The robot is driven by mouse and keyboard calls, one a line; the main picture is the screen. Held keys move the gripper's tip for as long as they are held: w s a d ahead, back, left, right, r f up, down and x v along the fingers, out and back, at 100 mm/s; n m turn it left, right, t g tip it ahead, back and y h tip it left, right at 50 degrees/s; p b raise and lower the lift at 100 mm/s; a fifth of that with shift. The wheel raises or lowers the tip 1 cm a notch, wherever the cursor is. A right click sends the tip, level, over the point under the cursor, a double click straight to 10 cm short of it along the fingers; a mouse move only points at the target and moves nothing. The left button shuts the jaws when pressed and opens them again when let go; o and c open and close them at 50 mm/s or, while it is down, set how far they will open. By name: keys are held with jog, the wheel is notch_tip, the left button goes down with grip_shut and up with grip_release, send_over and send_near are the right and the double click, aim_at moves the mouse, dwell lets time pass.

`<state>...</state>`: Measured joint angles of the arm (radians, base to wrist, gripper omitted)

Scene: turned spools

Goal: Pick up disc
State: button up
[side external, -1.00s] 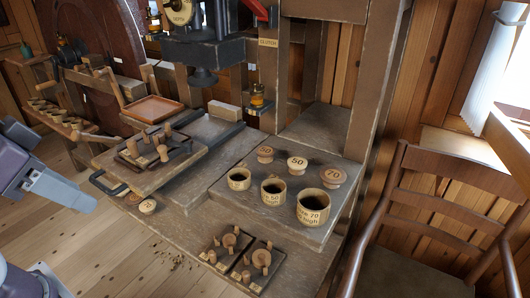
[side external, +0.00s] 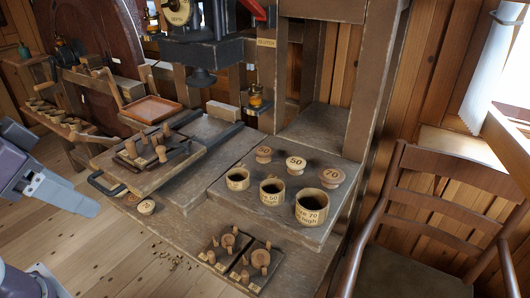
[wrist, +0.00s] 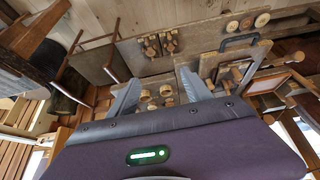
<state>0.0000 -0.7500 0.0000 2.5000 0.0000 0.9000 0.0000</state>
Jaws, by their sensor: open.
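Several round wooden discs are in view. A disc marked 70 (side external: 146,207) lies on the low ledge at the bench's left, with another partly seen disc (side external: 133,198) beside it. Three knobbed discs stand on the raised platform: two marked 50 (side external: 264,153) (side external: 296,162) and one marked 70 (side external: 331,176). In the wrist view, a row of discs (wrist: 262,19) shows at the top right. My gripper (side external: 97,209) is at the left edge, above the floor and apart from the ledge discs. In the wrist view its fingers (wrist: 158,88) are spread and empty.
Three labelled wooden cups (side external: 310,207) stand in front of the platform discs. Peg boards (side external: 225,245) lie at the bench front. A tray with pegs (side external: 150,150) and a dark handle (side external: 100,185) are near the ledge. A chair (side external: 430,210) is at right.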

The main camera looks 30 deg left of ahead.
jog(key=o, duration=0.4)
jog(key=shift+c, duration=0.2)
jog(key=w+r+n+h, duration=0.15)
jog(key=w+r, duration=0.25)
jog(key=w, duration=0.5)
jog(key=y, duration=0.3)
send_over(264, 151)
jog(key=s+d, duration=0.1)
jog(key=s, duration=0.3)
notch_tip(264, 151, down, 16)
jog(key=shift+w+f+n+g, duration=0.2)
jog(key=shift+n+g, duration=0.15)
jog(key=shift+g, duration=0.05)
jog(key=shift+h, duration=0.25)
jog(key=x, duration=0.6)
jog(key=shift+w+a+f, duration=0.15)
jog(key=shift+a+f, duration=0.05)
jog(key=shift+f, duration=0.05)
jog(key=shift+c, duration=0.2)
